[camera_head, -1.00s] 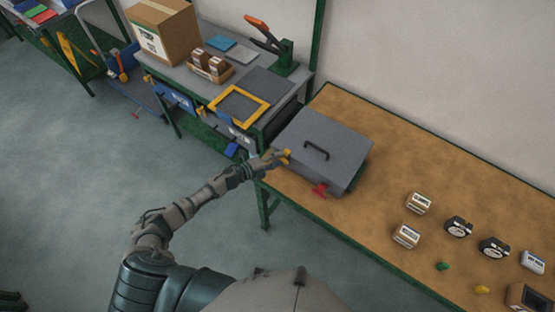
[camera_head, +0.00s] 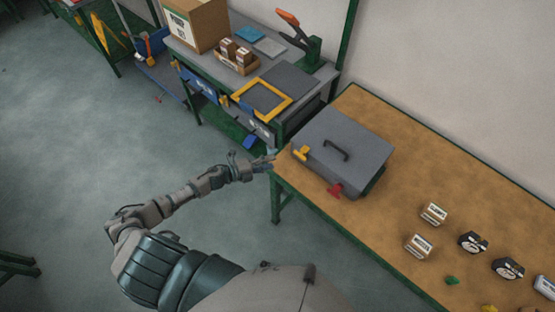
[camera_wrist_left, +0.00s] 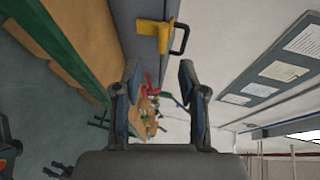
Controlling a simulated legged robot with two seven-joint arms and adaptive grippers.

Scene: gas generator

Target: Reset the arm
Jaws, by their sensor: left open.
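My left gripper (camera_head: 262,163) is open and empty in the head view, just left of the grey case on the wooden table. In the left wrist view its two fingers (camera_wrist_left: 158,95) stand apart with nothing between them. The grey case (camera_head: 343,150) is closed, with a black handle on its lid. A yellow latch (camera_head: 301,153) and a red latch (camera_head: 335,191) are on its near side. The yellow latch also shows in the left wrist view (camera_wrist_left: 150,30), beyond the fingers and apart from them. My right gripper is not seen.
The wooden table (camera_head: 400,195) has a green edge close to my left gripper. Several small boxes and round-faced devices (camera_head: 472,242) lie on its right part. A grey bench (camera_head: 290,80) with a cardboard box (camera_head: 196,22) stands behind. The floor at left is mostly clear.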

